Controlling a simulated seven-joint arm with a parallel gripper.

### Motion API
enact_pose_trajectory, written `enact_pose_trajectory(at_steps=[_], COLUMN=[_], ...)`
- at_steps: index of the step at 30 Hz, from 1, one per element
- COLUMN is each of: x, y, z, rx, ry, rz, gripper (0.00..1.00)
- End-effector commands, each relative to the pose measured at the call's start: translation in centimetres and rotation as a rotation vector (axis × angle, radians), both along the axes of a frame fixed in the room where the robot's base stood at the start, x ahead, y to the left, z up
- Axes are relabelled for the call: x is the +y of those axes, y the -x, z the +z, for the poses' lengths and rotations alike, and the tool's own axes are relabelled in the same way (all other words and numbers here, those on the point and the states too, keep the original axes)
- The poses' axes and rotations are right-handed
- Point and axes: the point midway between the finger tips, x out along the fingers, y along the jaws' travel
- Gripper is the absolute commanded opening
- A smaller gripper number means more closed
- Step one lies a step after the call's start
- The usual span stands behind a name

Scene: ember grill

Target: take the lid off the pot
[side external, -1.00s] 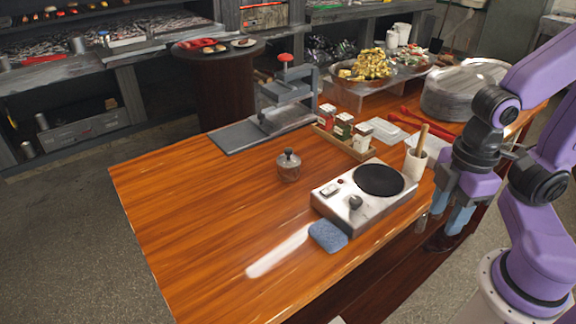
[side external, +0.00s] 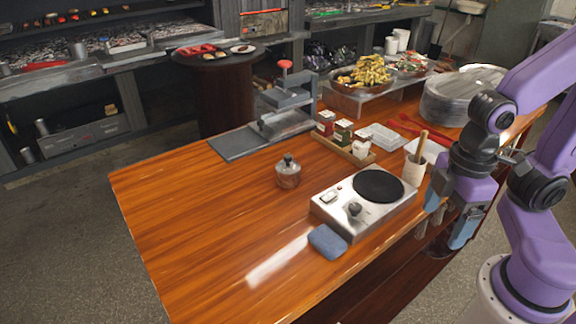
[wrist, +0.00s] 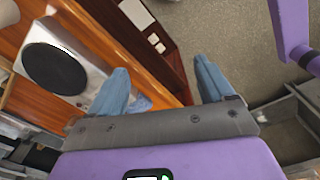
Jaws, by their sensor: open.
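A small round pot (side external: 288,179) with a dark-knobbed lid (side external: 287,162) stands upright on the wooden table, left of the hot plate. The lid sits on the pot. My gripper (side external: 449,214) is open and empty, pointing down past the right edge of the table, well to the right of the pot. Its two blue fingers also show in the wrist view (wrist: 160,72), spread apart with nothing between them. The pot and lid are not visible in the wrist view.
The hot plate (side external: 338,209), with a black disc, stands between my gripper and the pot; a blue sponge (side external: 327,241) lies at its front. A utensil cup (side external: 414,170), spice rack (side external: 345,151) and press (side external: 287,100) stand behind. The table's left front is clear.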

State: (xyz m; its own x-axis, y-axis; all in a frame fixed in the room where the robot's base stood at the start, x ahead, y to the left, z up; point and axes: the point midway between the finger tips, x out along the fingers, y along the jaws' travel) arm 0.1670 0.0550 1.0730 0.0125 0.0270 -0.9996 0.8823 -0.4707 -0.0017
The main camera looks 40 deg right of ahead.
Motion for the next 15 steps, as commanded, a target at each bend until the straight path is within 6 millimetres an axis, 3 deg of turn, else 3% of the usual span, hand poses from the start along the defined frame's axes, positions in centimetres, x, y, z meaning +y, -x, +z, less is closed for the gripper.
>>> enact_pose_trajectory(at_steps=[5, 15], x=[2.2, 7.0], y=[-3.2, -13.6], z=[1.4, 5.1], rx=[0.003, 0.012], ry=[0.0, 0.004], rz=[-0.142, -0.593], gripper=[0.81, 0.81])
